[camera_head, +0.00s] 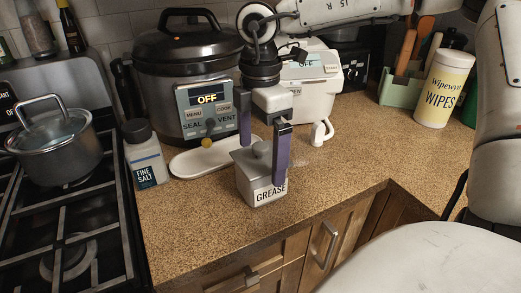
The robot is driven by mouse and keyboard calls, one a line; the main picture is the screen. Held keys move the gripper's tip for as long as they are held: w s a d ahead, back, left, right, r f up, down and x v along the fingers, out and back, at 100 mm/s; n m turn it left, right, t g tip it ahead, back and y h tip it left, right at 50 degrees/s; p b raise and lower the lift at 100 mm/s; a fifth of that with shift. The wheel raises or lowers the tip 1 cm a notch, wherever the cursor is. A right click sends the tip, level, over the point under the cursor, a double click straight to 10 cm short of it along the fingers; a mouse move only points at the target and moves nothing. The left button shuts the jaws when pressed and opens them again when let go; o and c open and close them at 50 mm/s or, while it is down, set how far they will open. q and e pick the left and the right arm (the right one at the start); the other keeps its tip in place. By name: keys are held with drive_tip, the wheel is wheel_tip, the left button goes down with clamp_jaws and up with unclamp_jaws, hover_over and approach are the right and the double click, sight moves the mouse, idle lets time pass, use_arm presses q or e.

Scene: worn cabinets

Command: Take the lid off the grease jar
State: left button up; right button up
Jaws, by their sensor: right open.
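The grease jar (262,188) is a small white square jar labelled GREASE. It stands upright on the counter near its front edge. Its grey lid (250,160) with a small knob sits on top of the jar. My right gripper (262,164) points down from above, its two purple-padded fingers apart. One finger is behind and left of the lid, the other in front and right of it, partly hiding the lid and jar. Whether either finger touches the lid, I cannot tell. My left gripper is not in view.
A white oval dish (190,162) and a fine salt shaker (144,155) stand left of the jar. A pressure cooker (170,85) and a white appliance (318,90) stand behind. The stove with a glass-lidded pot (55,150) is at left.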

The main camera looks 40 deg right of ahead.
drive_tip(key=shift+c, duration=0.3)
drive_tip(key=c, duration=1.1)
drive_tip(key=shift+o, duration=0.2)
drive_tip(key=shift+r, duration=0.1)
